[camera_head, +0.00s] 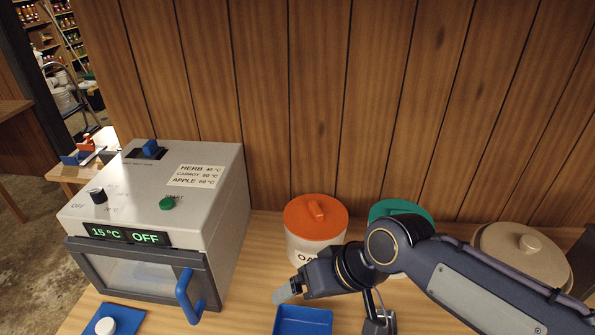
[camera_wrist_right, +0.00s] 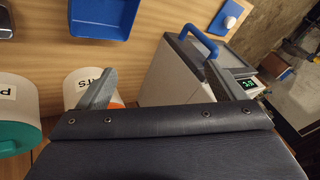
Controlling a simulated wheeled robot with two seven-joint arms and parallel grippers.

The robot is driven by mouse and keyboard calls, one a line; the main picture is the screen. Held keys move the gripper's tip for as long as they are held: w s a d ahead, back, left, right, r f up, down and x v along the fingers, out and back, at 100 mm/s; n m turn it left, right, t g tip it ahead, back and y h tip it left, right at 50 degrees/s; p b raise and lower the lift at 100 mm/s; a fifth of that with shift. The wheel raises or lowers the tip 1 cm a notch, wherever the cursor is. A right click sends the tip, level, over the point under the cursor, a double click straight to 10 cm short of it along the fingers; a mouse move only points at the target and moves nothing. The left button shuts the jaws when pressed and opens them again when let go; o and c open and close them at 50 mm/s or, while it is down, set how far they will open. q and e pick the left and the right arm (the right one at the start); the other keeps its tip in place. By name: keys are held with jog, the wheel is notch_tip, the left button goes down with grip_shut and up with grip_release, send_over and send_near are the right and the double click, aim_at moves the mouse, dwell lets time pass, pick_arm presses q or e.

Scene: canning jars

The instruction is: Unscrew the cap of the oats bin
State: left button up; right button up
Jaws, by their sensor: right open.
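The oats bin (camera_head: 300,247) is a white round bin standing upright near the back wall in the head view. Its orange cap (camera_head: 325,229) sits on top and has a raised grip bar. My right gripper (camera_head: 288,291) is in front of the bin, lower than the cap, and hides part of the bin's label. In the right wrist view, the fingers of my right gripper (camera_wrist_right: 158,85) are spread apart with nothing between them. The oats bin (camera_wrist_right: 82,80) shows there behind the left finger, with a bit of its orange cap (camera_wrist_right: 117,98). My left gripper is not in view.
A green-capped bin (camera_head: 392,207) stands right of the oats bin, partly behind my arm. A beige-lidded container (camera_head: 510,262) is farther right. A grey machine (camera_head: 215,215) with a blue handle stands left. A blue tray (camera_head: 303,322) lies in front.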

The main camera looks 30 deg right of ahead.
jog(key=w+d+r+m+g, duration=0.1)
jog(key=w+d+r+m, duration=0.1)
jog(key=w+d+m, duration=0.4)
jog(key=m+g+h+b, duration=0.2)
jog(key=m+g+h, duration=0.2)
jog(key=m, duration=0.8)
send_over(316, 207)
notch_tip(316, 207, down, 5)
jog(key=shift+s+f, duration=0.1)
jog(key=shift+f, duration=0.25)
jog(key=shift+d+f, duration=0.1)
jog(key=shift+f, duration=3.7)
